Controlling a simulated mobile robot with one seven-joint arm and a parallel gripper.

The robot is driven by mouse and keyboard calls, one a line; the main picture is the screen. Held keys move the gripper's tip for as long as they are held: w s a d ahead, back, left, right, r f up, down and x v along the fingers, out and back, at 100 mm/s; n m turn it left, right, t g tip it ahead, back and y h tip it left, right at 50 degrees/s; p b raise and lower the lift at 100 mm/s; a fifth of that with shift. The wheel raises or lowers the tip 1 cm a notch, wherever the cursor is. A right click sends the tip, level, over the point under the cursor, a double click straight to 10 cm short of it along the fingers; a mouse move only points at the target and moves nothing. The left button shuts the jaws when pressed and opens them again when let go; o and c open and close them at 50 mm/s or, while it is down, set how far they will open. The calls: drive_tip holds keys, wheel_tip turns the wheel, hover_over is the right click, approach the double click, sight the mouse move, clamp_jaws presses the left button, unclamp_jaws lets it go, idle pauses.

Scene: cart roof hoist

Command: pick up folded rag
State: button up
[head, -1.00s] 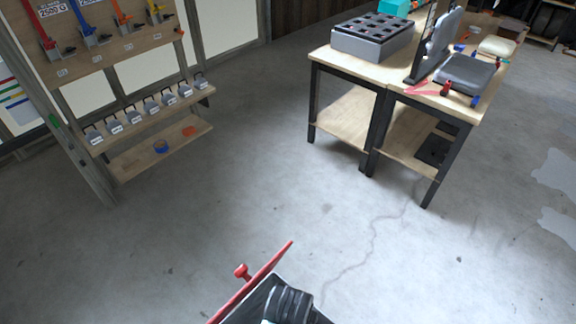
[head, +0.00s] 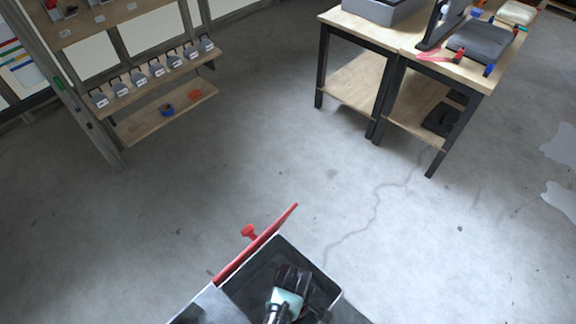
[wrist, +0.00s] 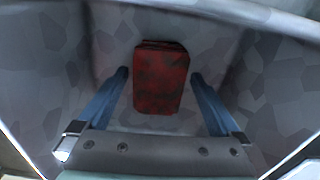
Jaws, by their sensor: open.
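The folded rag (wrist: 160,82) is a dark red, blotchy block in the wrist view. It lies on the floor of a grey-walled tray. My gripper (wrist: 160,75) is open, with one blue finger on either side of the rag, and a gap shows between each finger and the rag. I cannot tell how far the fingertips are above the tray floor. In the head view the dark tray (head: 262,262) shows at the bottom, with my gripper reaching down into it. The rag is hidden there.
A red bar with a knob (head: 248,232) runs along the tray's far left side. A workbench (head: 400,35) stands at the back right, and a shelf rack (head: 165,112) with padlock-like blocks at the left. The concrete floor between is clear.

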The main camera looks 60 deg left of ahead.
drive_tip(key=shift+f, duration=0.1)
drive_tip(key=c, duration=1.1)
drive_tip(key=shift+c, duration=0.2)
